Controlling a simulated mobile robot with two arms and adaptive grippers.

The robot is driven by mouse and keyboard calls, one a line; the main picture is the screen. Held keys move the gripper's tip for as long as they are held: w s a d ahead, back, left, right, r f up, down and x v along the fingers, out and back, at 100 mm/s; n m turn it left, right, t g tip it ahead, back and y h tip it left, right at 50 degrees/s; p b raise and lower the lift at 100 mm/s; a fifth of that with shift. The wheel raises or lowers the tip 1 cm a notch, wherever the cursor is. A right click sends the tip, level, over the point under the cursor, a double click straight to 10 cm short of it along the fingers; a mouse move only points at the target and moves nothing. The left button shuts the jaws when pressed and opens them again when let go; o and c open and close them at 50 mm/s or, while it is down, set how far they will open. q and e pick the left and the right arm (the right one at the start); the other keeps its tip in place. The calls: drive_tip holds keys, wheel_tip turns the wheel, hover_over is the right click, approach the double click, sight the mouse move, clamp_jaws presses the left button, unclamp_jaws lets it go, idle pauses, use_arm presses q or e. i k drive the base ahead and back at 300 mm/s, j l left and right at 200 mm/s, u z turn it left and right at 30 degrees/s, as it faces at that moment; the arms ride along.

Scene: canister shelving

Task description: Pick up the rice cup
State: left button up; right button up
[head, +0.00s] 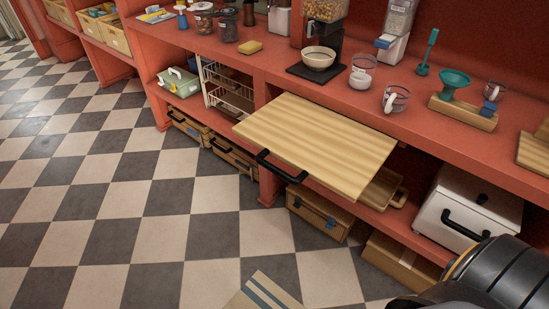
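Several clear cups stand on the red counter (440,128), and I cannot tell for sure which is the rice cup. One clear cup with a white handle (396,99) stands near the counter's front edge. Another clear cup with white at its base (362,72) stands just behind it to the left. A small clear cup with a blue part (492,91) stands farther right. A dark arm link of mine fills the lower right corner. Neither of my grippers is in view.
A wooden pull-out board (318,143) with a black handle sticks out below the counter. A white bowl (319,58) sits under a dispenser. A white dispenser (397,30) and a teal funnel on a wooden block (463,114) stand nearby. The checkered floor at left is clear.

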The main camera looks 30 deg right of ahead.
sight(397, 94)
drive_tip(key=z, duration=1.7)
drive_tip(key=i+l, duration=0.1)
drive_tip(key=l, duration=0.4)
drive_tip(key=i+l+u, duration=0.1)
drive_tip(key=l, duration=0.4)
drive_tip(key=i+l, duration=0.15)
drive_tip(key=l, duration=0.4)
